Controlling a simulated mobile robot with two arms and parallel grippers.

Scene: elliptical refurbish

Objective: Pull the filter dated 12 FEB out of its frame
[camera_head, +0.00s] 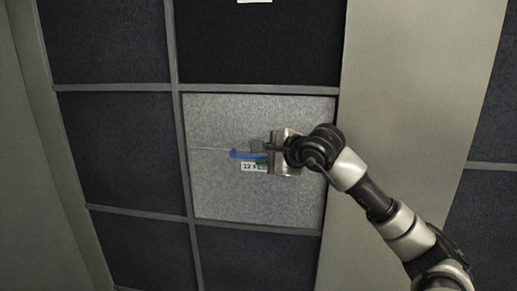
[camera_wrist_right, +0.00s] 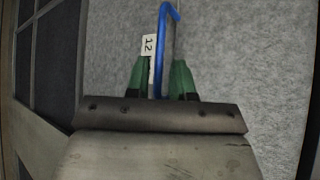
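The light grey filter (camera_head: 225,195) sits in a square opening of the dark frame grid in the head view. Its label (camera_head: 251,167) shows "12 F"; the rest is hidden by my gripper. A blue pull strap (camera_head: 238,154) is on the filter's face, above the label. My right gripper (camera_head: 259,152) is at the strap. In the right wrist view the blue strap (camera_wrist_right: 160,60) stands between the two green fingertips (camera_wrist_right: 160,78), with gaps visible beside it. The label (camera_wrist_right: 149,46) shows "12" behind the left finger. My left gripper is out of view.
Dark filter panels (camera_head: 105,135) fill the neighbouring openings, parted by grey frame bars (camera_head: 180,150). A plain beige post (camera_head: 400,80) stands right of the filter, behind my right arm. A white label (camera_head: 254,1) is cut off at the top.

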